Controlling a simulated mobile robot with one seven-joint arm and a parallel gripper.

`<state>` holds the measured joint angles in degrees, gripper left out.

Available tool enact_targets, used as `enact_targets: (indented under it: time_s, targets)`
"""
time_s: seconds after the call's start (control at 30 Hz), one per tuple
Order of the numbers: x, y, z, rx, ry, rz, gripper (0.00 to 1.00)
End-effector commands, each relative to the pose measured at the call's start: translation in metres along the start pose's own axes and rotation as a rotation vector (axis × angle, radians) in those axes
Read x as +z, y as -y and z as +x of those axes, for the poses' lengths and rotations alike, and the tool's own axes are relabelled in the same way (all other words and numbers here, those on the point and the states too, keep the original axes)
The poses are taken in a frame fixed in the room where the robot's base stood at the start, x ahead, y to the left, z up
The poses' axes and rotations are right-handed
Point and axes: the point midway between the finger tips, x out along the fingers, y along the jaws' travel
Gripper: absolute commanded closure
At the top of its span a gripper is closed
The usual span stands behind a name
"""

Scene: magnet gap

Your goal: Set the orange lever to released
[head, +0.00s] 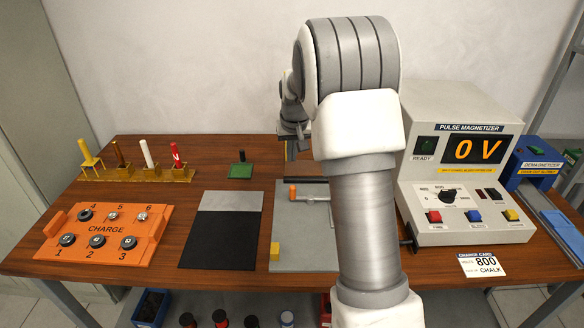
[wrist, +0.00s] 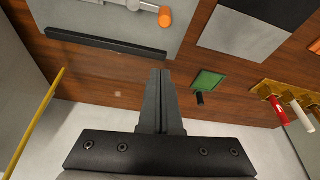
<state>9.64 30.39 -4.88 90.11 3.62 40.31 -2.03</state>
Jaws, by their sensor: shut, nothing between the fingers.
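The orange lever (head: 293,192) is an orange-tipped handle lying over a grey plate (head: 288,255) in the middle of the bench, partly behind my arm. In the wrist view its orange end (wrist: 165,17) is at the top, joined to a light metal arm. My gripper (wrist: 160,73) is shut and empty, its fingertips over bare wood, apart from the lever. In the head view my gripper (head: 291,150) is mostly hidden by my arm, behind the lever. I cannot read any position mark for the lever.
A black bar (wrist: 105,45) edges the plate between my fingers and the lever. A green pad (wrist: 208,82) with a dark knob lies to the right. A black-and-grey mat (head: 220,240) lies left of the plate.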

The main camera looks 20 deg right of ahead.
Motion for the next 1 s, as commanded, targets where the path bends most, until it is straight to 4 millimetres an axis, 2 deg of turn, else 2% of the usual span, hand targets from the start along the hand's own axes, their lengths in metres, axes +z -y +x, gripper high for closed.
enact_targets:
  time_s: [0.43, 0.5, 0.7, 1.0]
  targets:
    - [0.002, 0.0, 0.095, -0.001, 0.003, 0.0, 1.0]
    - [0.009, 0.0, 0.088, -0.001, 0.0, 0.0, 1.0]
    - [0.029, 0.0, 0.081, -0.001, 0.0, 0.0, 1.0]
    - [0.038, 0.0, 0.077, 0.0, 0.0, 0.0, 1.0]
